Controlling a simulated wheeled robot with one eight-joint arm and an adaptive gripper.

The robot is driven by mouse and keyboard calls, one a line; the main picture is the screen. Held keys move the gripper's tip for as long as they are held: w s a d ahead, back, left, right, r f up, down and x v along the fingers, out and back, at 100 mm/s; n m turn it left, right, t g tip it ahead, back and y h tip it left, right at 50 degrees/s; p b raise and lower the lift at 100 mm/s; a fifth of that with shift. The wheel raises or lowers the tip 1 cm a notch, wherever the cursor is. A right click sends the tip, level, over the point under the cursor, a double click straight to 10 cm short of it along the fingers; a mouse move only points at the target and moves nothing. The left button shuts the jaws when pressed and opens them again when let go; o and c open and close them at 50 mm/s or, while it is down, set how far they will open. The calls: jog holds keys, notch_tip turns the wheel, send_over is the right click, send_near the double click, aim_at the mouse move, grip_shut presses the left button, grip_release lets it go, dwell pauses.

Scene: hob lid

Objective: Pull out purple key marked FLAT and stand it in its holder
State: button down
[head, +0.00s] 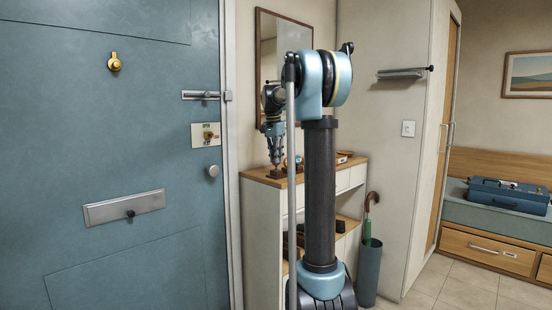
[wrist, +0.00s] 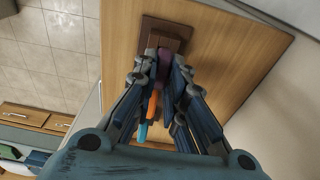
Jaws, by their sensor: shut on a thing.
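My gripper (head: 275,150) points down over the top of the narrow hall cabinet, just above a small dark brown holder (head: 277,173). In the wrist view my gripper (wrist: 163,75) is shut on the purple key (wrist: 164,62), which shows between the fingertips. The key's far end meets or overlaps the brown wooden holder (wrist: 168,28) there; whether it stands in it I cannot tell. Its FLAT marking cannot be read. An orange piece (wrist: 154,100) and a light blue piece (wrist: 143,132) show beyond the fingers, partly hidden by them.
The blue door (head: 140,240) at left is shut, with a lock plate (head: 205,134) holding a brass piece. A mirror (head: 268,50) hangs behind my arm. An umbrella stand (head: 369,275) is right of the cabinet (head: 262,225). A blue toolbox (head: 508,195) lies on the bench.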

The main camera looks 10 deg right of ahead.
jog(key=shift+f, duration=0.8)
jog(key=c, duration=1.6)
grip_release()
jog(key=shift+o, duration=0.2)
jog(key=shift+r, duration=0.15)
notch_tip(320, 180, up, 12)
jog(key=a, duration=0.1)
jog(key=shift+s+f, duration=0.2)
jog(key=shift+s, duration=0.15)
jog(key=shift+a, duration=0.1)
